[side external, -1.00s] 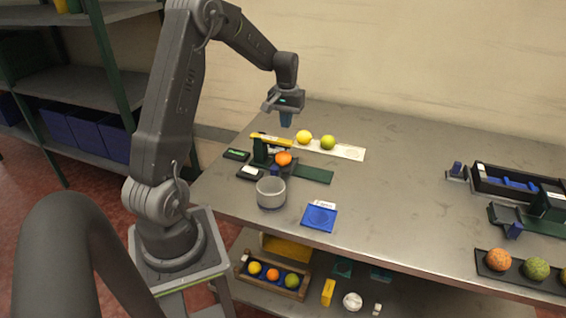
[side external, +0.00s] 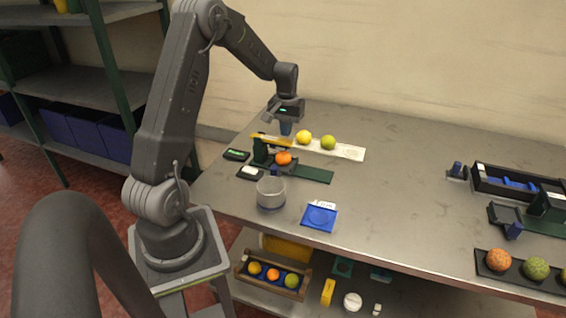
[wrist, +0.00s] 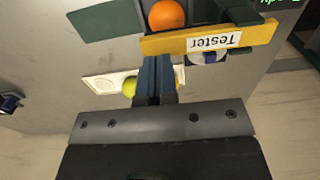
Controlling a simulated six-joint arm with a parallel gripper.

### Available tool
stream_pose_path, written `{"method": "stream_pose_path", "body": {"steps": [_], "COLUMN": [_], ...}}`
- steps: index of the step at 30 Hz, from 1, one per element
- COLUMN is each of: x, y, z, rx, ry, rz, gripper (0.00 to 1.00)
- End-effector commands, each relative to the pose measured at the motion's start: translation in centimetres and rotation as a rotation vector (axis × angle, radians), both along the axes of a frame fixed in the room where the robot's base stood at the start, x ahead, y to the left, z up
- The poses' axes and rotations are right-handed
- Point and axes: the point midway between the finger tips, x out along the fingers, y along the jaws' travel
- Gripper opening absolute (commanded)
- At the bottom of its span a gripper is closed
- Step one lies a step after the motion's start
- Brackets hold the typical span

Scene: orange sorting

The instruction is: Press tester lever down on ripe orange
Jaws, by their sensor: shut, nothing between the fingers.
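The tester has a yellow lever (side external: 272,140) on a dark green stand and base. The lever carries a "Tester" label in the wrist view (wrist: 210,38). An orange fruit (side external: 283,159) sits on the tester beneath the lever's free end. It also shows at the top of the wrist view (wrist: 166,14). My gripper (side external: 286,131) is shut and empty, pointing down close to the lever's free end. In the wrist view its fingertips (wrist: 155,60) lie right by the lever's edge. I cannot tell whether they touch it.
A yellow fruit (side external: 304,137) and a green fruit (side external: 328,143) sit on a pale strip (side external: 350,152) behind the tester. A cup (side external: 271,194) and a blue pad (side external: 319,217) stand in front. The table's middle is clear.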

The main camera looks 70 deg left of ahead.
Motion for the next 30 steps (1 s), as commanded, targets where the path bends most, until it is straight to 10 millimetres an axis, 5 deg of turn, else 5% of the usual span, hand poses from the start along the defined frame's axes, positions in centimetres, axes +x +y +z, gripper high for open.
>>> {"method": "stream_pose_path", "body": {"steps": [30], "x": [0.0], "y": [0.0], "z": [-2.5], "rx": [0.000], "ry": [0.000], "rz": [0.000], "gripper": [0.00]}}
